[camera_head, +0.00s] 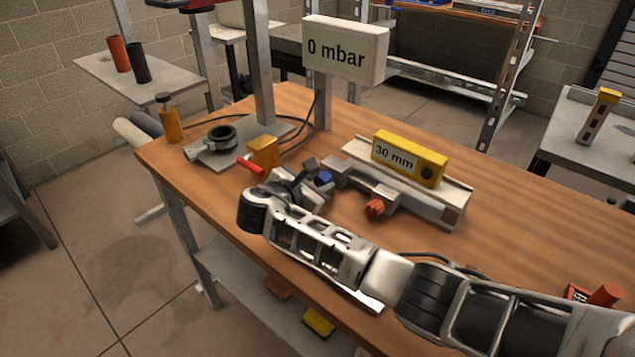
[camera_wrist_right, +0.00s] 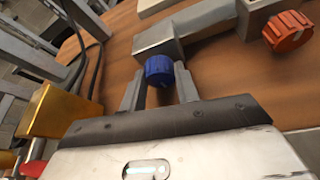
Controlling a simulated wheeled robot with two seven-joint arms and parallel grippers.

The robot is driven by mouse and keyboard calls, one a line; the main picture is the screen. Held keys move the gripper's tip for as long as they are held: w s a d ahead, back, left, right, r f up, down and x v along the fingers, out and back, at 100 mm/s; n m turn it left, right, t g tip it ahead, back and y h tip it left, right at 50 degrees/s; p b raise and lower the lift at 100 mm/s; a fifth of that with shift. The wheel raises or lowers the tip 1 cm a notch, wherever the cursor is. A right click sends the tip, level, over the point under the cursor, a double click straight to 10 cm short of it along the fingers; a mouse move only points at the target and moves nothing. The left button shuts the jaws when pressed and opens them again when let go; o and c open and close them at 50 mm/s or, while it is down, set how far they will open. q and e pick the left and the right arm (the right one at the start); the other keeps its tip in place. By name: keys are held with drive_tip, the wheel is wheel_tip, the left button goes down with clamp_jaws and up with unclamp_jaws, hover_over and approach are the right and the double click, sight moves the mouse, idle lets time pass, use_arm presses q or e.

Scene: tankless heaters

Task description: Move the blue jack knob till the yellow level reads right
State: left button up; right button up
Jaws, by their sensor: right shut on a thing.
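The blue jack knob (camera_head: 325,177) is at the near left end of a grey metal bracket on the wooden table. In the right wrist view the blue knob (camera_wrist_right: 159,70) is between the two fingertips. My right gripper (camera_head: 317,180) is shut on it; its fingers (camera_wrist_right: 158,90) lie on either side of the knob. The yellow level (camera_head: 430,168) sits on a pale rail (camera_head: 457,189) behind the knob and its face reads "30 mm". My left gripper is not in view.
An orange-red knob (camera_head: 375,207) sticks out right of the blue one. A yellow block (camera_head: 263,151) with a red handle (camera_head: 250,167) stands left of the gripper. A sign (camera_head: 345,49) reads "0 mbar". Bare tabletop (camera_head: 540,250) lies to the right.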

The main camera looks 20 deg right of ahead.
drive_tip(key=shift+m+t+p, duration=0.3)
drive_tip(key=shift+m+p, duration=0.05)
drive_tip(key=shift+m, duration=0.05)
drive_tip(key=o, duration=1)
drive_tip(key=shift+s, duration=0.1)
drive_tip(key=v, duration=1.6)
drive_tip(key=shift+d, duration=0.15)
